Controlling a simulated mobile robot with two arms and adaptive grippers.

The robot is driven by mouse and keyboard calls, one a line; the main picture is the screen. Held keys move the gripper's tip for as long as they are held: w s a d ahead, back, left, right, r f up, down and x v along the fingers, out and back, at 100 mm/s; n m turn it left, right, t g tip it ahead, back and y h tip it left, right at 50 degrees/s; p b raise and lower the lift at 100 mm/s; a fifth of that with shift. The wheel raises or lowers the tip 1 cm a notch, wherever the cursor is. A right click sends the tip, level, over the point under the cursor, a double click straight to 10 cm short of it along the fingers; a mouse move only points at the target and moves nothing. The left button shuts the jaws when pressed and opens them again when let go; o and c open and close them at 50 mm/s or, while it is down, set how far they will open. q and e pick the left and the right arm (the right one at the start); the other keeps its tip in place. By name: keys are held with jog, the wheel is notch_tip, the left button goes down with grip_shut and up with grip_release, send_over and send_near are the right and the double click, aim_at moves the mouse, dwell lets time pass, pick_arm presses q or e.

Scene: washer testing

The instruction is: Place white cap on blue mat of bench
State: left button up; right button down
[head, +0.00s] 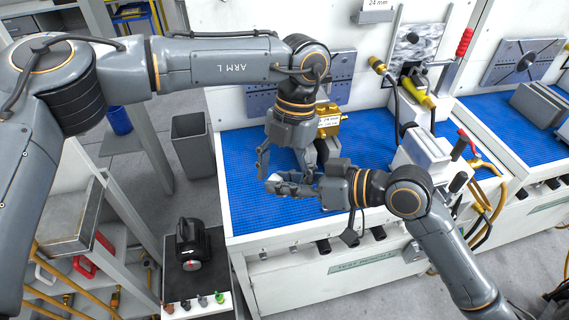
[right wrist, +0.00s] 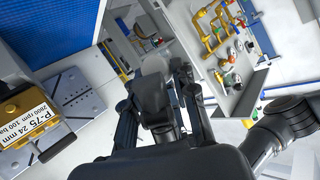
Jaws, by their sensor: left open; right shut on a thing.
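My right gripper (head: 275,184) points left, low above the blue mat (head: 250,207) near the left end of the bench. It is shut on a small whitish piece, which I take for the white cap (head: 276,177). In the right wrist view, a pale rounded shape (right wrist: 154,66) shows between the fingertips; the fingers partly hide it. My left gripper (head: 284,172) is open and points down just behind the right fingertips, with its fingers close to the cap. I cannot tell whether the left fingers touch it. The blue mat also shows in the right wrist view (right wrist: 50,30).
A brass pump with a white label (head: 329,120) stands behind the grippers; its label also shows in the right wrist view (right wrist: 38,118). A white block-shaped unit (head: 425,150) stands to the right. A grey bin (head: 190,145) stands left of the bench. The mat's front left is clear.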

pick_arm(q)
jog(key=c, duration=1.2)
jog(key=shift+c, duration=0.9)
pick_arm(e)
jog(key=c, duration=1)
grip_release()
